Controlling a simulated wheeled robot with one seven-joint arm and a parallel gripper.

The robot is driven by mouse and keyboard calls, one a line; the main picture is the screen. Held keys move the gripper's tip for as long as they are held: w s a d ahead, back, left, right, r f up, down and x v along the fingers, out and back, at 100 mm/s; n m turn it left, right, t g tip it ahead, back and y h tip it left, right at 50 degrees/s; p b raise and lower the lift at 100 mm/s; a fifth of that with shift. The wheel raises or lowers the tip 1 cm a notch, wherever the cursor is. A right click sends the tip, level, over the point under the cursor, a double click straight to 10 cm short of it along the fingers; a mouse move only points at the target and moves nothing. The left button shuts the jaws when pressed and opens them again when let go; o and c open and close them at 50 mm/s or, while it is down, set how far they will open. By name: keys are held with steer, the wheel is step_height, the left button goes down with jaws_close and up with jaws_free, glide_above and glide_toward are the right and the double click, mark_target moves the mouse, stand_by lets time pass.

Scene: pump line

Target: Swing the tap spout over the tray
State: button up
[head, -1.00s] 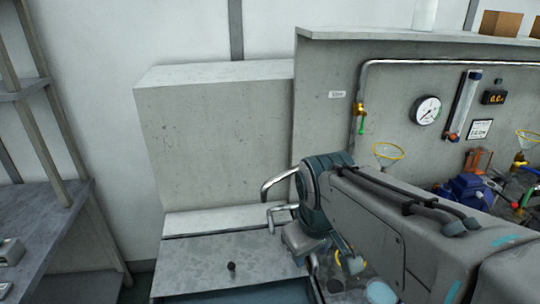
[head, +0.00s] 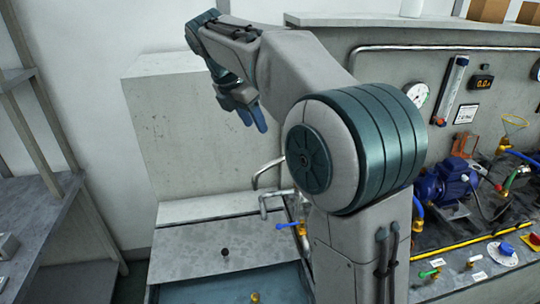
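Two bent chrome pipes show beside my arm in the head view: an upper one (head: 263,174) and a lower one (head: 272,195). They look like the tap spout, but I cannot tell which is the spout; their right ends are hidden behind my arm. A blue lever (head: 288,226) is just below them. The blue-grey tray (head: 180,294) lies at the bottom edge, partly cut off, with a small brass piece in it. My gripper (head: 254,117) hangs high in front of the concrete block, well above the pipes, and touches nothing visible. Its finger gap is unclear.
A grey counter (head: 190,252) with a dark knob lies behind the tray. A concrete block (head: 180,140) stands at the back. Shelving (head: 75,190) is at the left. A blue pump (head: 443,184), hoses and valves crowd the right bench.

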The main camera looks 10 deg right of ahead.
steer(key=x, duration=1.3)
steer(key=shift+c, duration=0.4)
jaws_close()
